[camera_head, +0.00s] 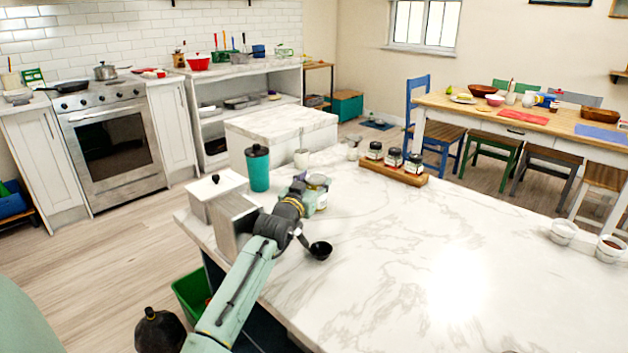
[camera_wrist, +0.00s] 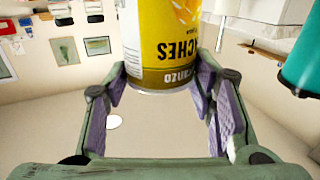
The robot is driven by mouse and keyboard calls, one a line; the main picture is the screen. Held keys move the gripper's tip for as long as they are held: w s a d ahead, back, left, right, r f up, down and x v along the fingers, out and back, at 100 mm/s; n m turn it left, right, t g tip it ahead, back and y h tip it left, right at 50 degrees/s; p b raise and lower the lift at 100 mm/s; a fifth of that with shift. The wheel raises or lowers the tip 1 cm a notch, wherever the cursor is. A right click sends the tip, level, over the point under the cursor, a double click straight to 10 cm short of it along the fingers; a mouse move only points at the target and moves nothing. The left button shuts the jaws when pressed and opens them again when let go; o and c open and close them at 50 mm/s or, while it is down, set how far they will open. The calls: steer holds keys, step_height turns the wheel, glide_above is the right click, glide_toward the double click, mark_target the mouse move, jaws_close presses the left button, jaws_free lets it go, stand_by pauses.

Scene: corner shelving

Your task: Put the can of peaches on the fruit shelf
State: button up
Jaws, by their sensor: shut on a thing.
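The can of peaches (camera_wrist: 163,45) has a yellow label reading "PEACHES", upside down in the wrist view. My gripper (camera_wrist: 165,95) is shut on it, with purple finger pads on both sides of the can. Only the can's lower label and one end show there; the rest runs out of the frame. In the head view the can (camera_head: 319,181) shows small beside my gripper (camera_head: 307,193), over the marble counter's left part. I cannot tell whether it touches the counter. No shelf marked as the fruit shelf can be made out.
A teal tumbler (camera_head: 258,168) and a white box (camera_head: 218,186) stand left of my gripper; the tumbler also shows in the wrist view (camera_wrist: 302,62). A wooden tray (camera_head: 412,179) holds jars. The counter's middle is clear.

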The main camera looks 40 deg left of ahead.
steer(key=shift+b, duration=0.35)
steer(key=o, duration=1.6)
